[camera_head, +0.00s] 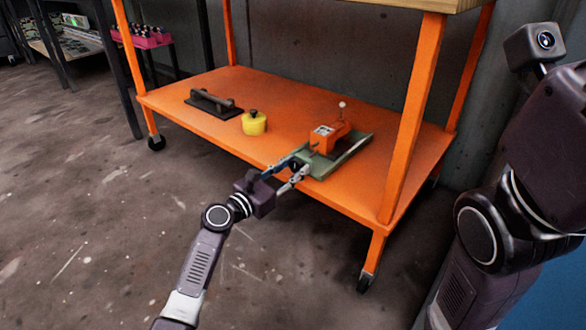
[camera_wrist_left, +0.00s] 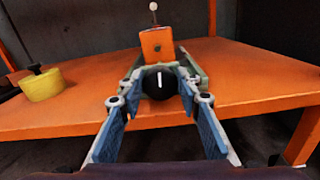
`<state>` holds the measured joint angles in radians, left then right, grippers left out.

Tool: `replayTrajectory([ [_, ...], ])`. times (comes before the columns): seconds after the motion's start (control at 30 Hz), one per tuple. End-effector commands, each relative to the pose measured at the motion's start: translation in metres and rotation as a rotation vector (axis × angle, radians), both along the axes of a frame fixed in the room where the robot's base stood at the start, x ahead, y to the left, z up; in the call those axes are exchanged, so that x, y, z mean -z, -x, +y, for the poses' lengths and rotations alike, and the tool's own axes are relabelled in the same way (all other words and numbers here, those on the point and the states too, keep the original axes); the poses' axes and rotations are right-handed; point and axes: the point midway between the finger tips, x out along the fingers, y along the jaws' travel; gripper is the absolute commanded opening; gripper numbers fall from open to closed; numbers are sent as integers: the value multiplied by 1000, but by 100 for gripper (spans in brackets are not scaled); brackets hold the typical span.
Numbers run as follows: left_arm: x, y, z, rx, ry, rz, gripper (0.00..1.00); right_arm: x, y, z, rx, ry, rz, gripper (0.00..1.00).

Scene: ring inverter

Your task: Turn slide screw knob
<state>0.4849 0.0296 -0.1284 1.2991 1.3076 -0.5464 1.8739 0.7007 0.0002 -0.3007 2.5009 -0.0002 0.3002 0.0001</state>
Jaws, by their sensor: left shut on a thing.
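The slide device stands on the lower orange shelf, with a green base (camera_head: 345,155) and an orange block (camera_head: 327,137) that carries a thin post with a pale ball on top. The orange block also shows in the left wrist view (camera_wrist_left: 158,46). The round black knob (camera_wrist_left: 159,82) with a white upright mark is at the near end of the base. My left gripper (camera_head: 294,166) reaches in from the front, its blue-padded fingers (camera_wrist_left: 159,88) shut on the knob from both sides. My right gripper is out of view; only part of that arm shows at the right.
A yellow round object (camera_head: 254,124) with a black top and a dark plate with a handle (camera_head: 213,102) sit left of the device. An orange cart post (camera_head: 411,118) rises right of it. The floor in front (camera_head: 100,230) is clear.

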Motion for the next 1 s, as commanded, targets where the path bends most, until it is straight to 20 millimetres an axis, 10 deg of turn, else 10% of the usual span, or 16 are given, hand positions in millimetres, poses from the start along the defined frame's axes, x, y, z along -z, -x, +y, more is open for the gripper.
replayTrajectory([
  [1.0,2,1,-2,1,-410,-297,7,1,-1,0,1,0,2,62],
])
